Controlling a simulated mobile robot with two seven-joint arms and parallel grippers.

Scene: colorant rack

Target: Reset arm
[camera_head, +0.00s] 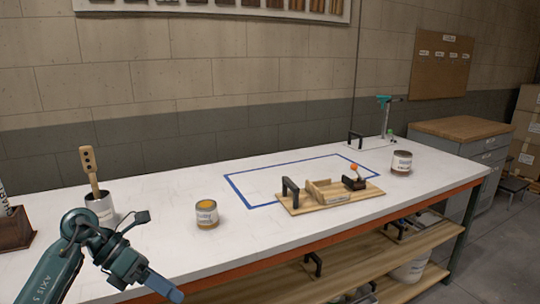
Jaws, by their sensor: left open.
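My left arm comes in from the lower left, over the table's near left part. My left gripper (160,284) is at the bottom of the view, by the white table's (330,225) front edge. It is open and I see nothing held in it. A wooden rack (322,198) with black handles stands on the table at centre right. A small orange-topped item (356,168) sits at its right end. An open can with yellow-orange contents (206,213) stands left of the rack, and another labelled can (401,162) stands to its right. My right gripper is not in view.
A white cup with a wooden stick (101,207) stands behind my left arm. A brown box (14,228) is at the far left. Blue tape (262,172) outlines an area behind the rack. A wooden shelf (270,290) lies below the tabletop. A wood-topped cabinet (461,129) stands at right.

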